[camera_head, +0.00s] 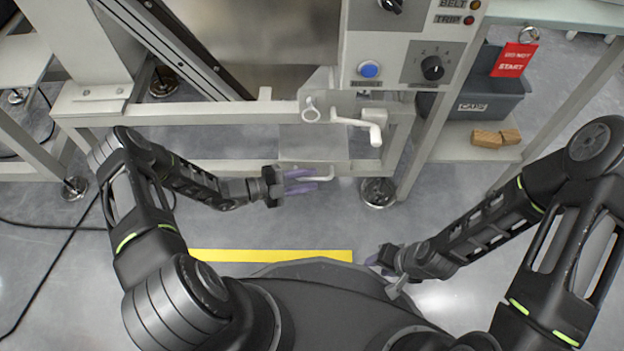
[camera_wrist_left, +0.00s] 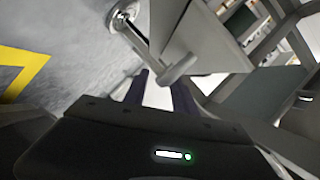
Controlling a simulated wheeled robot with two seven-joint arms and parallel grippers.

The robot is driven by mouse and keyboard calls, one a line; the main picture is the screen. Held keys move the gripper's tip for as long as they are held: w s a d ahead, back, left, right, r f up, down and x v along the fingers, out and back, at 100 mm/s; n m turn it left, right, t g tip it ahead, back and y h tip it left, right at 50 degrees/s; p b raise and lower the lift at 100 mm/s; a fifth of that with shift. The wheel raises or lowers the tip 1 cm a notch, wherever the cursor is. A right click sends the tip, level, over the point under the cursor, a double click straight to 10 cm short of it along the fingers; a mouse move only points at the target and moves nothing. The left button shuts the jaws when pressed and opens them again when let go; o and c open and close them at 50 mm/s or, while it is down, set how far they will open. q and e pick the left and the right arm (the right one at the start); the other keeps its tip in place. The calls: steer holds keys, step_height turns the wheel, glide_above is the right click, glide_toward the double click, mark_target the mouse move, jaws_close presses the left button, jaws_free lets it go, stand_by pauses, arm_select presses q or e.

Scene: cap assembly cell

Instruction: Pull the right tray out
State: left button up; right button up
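The tray (camera_head: 313,143) is a flat grey metal piece low in the machine's frame, with a pale bar handle (camera_head: 322,177) at its front edge. My left gripper (camera_head: 315,180) is at this handle, its purple fingers pointing right. In the left wrist view the fingers (camera_wrist_left: 160,92) are apart, and the handle (camera_wrist_left: 182,68) shows just beyond their tips. I cannot tell whether they touch it. My right gripper (camera_head: 372,262) is low near my base, away from the tray; its fingertips are too small and partly hidden to judge.
A white lever (camera_head: 362,127) sticks out above the tray, under the control panel (camera_head: 408,45). A machine foot (camera_head: 378,192) stands right of the handle. A dark bin (camera_head: 488,95) and wooden blocks (camera_head: 495,138) sit on the right shelf. A yellow floor strip (camera_head: 270,255) crosses the open floor.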

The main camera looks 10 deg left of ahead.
arm_select(q)
steer(key=shift+w+d+f, duration=0.15)
steer(key=shift+w+d, duration=0.25)
steer(key=shift+d, duration=0.2)
jaws_close()
stand_by(1.1)
